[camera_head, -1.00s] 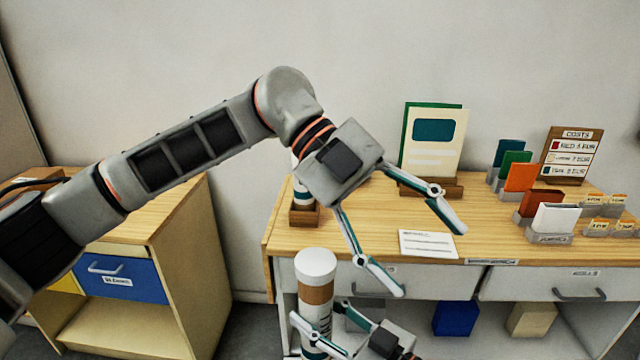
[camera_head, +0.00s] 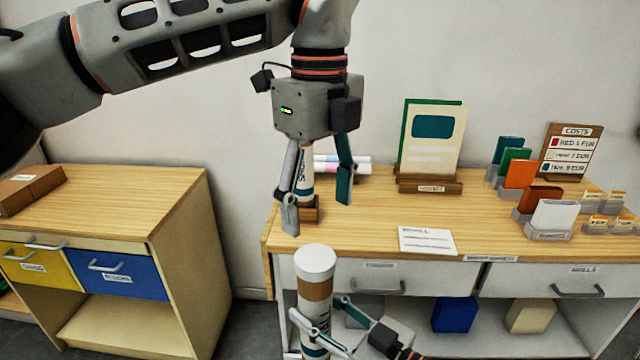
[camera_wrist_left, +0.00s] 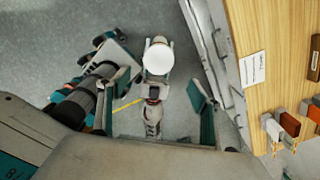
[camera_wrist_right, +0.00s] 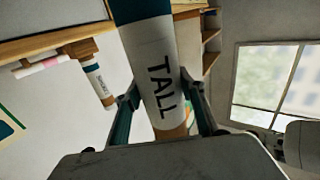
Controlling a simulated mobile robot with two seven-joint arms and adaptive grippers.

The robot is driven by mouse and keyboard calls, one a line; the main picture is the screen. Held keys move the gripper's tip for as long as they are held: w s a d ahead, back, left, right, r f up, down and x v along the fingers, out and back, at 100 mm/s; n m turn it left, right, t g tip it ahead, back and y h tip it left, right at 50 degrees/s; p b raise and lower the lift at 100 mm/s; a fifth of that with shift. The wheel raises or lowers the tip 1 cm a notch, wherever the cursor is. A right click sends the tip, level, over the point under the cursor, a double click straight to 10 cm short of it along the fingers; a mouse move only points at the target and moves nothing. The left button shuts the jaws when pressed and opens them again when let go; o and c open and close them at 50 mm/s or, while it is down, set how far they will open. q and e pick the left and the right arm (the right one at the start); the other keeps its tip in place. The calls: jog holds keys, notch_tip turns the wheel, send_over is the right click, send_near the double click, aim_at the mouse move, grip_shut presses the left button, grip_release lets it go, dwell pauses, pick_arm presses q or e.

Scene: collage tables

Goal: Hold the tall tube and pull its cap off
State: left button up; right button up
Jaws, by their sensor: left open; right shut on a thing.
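The tall tube (camera_head: 316,300) stands upright in the head view, with a white cap (camera_head: 315,262) on top and a brown band below it. My right gripper (camera_head: 318,335) is shut around the tube's lower part. In the right wrist view the tube (camera_wrist_right: 155,70) shows the word TALL between the fingers. My left gripper (camera_head: 317,215) is open, pointing down above the cap, with nothing between its fingers. In the left wrist view the round white cap (camera_wrist_left: 158,56) shows below, between the open fingers and apart from them.
A wooden table (camera_head: 365,215) with drawers stands behind the tube. Another tube (camera_head: 305,178) stands in a wooden holder (camera_head: 311,213), partly hidden by my left gripper. A card stand (camera_head: 430,150) and a paper label (camera_head: 427,241) are to the right. A cabinet (camera_head: 120,215) stands at left.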

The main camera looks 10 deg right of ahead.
aim_at(320, 257)
pick_arm(q)
notch_tip(320, 257, down, 9)
jog(key=shift+r, duration=0.1)
dwell(0.3)
jog(key=c, duration=1.3)
jog(key=shift+r, duration=0.1)
jog(key=shift+r, duration=1.05)
jog(key=shift+r, duration=1.9)
